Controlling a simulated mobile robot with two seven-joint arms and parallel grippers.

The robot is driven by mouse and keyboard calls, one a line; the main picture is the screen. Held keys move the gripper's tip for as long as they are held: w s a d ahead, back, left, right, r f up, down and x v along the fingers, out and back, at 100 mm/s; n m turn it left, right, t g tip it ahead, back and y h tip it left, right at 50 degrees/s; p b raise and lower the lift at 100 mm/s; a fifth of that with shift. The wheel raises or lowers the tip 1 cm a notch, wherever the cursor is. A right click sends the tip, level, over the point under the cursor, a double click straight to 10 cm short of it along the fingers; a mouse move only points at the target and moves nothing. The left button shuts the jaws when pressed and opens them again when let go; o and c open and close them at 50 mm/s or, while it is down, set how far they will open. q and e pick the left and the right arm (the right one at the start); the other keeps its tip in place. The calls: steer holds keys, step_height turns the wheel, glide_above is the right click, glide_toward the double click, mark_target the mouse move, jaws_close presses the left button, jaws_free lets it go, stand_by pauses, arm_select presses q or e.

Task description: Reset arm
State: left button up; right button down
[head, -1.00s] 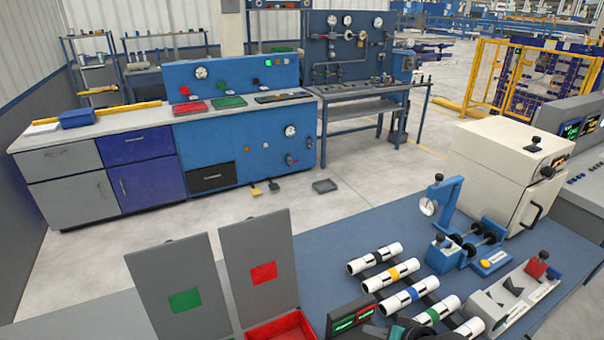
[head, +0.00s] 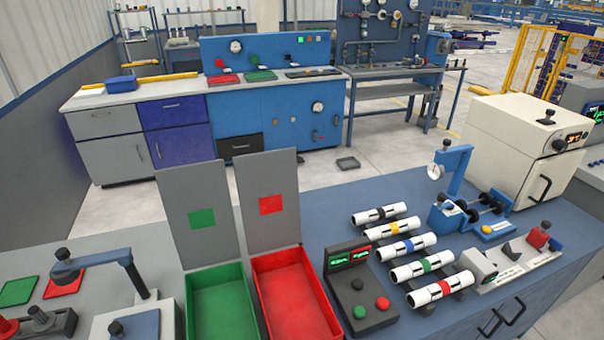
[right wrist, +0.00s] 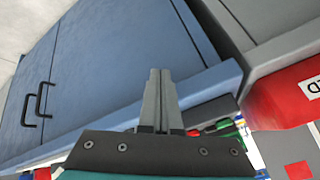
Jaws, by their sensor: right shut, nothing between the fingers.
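My right gripper (right wrist: 158,100) shows in the right wrist view with its two grey fingers together and nothing between them. It is in front of a blue cabinet (right wrist: 95,75) and touches no visible object. Neither gripper is in the head view. Several white pipes with coloured bands, such as the one with a green band (head: 422,266), lie in a row on a dark rack on the blue bench (head: 340,208). A green bin (head: 216,312) and a red bin (head: 292,300) stand left of them, both looking empty.
A control box with buttons (head: 360,290) stands between the red bin and the pipes. A blue gauge stand (head: 450,190), a grey fixture (head: 510,258) and a cream oven (head: 515,150) are at the right. A clamp device (head: 105,275) is at the left front.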

arm_select(q)
step_height(320, 180, down, 10)
steer(key=s+b, duration=0.1)
steer(key=b, duration=0.8)
steer(key=shift+s+d, duration=0.15)
steer(key=shift+d, duration=0.05)
arm_select(e)
steer(key=s+a+f+n+g+h, duration=0.1)
steer(key=s+a+f+n+g, duration=0.1)
steer(key=s+f, duration=1.1)
steer(key=s+a+f+n+g, duration=0.2)
steer(key=s+f+n+g, duration=0.1)
steer(key=s+f, duration=1.1)
steer(key=s+n, duration=0.1)
steer(key=s, duration=0.4)
steer(key=shift+s+a+f+g+h, duration=0.2)
steer(key=shift+a+g+h, duration=0.1)
steer(key=shift+a+h, duration=0.1)
arm_select(q)
steer(key=shift+f, duration=0.1)
arm_select(e)
steer(key=shift+w, duration=0.2)
